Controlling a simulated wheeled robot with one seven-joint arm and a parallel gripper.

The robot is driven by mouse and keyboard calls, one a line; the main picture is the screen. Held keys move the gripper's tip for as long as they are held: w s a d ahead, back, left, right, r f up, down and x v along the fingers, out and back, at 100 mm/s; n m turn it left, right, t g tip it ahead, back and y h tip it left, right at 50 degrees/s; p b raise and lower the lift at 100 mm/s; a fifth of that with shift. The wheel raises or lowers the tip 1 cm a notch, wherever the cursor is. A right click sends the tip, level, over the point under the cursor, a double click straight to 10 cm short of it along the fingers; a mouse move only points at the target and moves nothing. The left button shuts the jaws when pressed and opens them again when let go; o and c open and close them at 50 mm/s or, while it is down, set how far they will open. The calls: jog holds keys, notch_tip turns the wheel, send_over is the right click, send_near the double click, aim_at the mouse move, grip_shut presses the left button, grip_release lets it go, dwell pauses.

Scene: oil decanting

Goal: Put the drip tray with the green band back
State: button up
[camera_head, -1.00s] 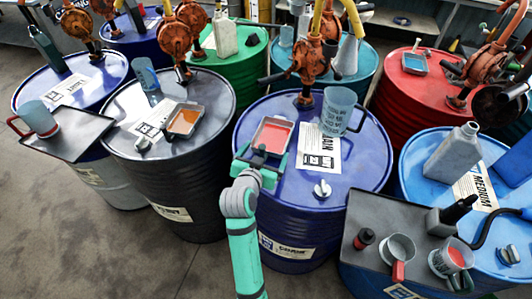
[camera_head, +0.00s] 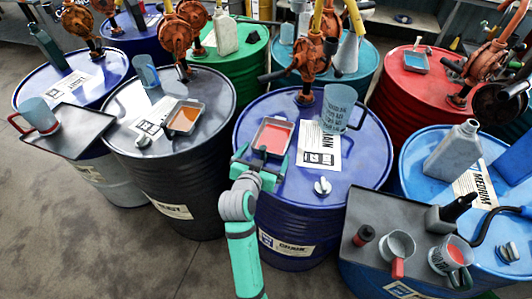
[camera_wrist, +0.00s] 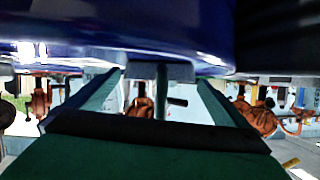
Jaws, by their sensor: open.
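A shallow grey drip tray (camera_head: 254,143) with red liquid in it lies on the middle blue drum, near its front left edge. Its short dark handle points towards me. My gripper (camera_head: 262,160) is open, with one green finger on each side of the handle. In the wrist view a dark upright handle (camera_wrist: 162,95) under a grey block stands between the spread fingers, apart from both. A second drip tray (camera_head: 201,107) with orange liquid lies on the dark drum, and a third drip tray (camera_head: 416,62) with blue liquid lies on the red drum. I cannot make out a green band on any.
An orange pump (camera_head: 303,52) and a clear jug (camera_head: 338,107) stand behind the tray. A paper label (camera_head: 320,150) and a grey cap (camera_head: 322,186) lie to its right. A dark shelf (camera_head: 365,262) with cups is at the front right; the floor at front left is clear.

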jog(key=v, duration=1)
jog(key=shift+s+a+r, duration=0.1)
jog(key=shift+s, duration=0.2)
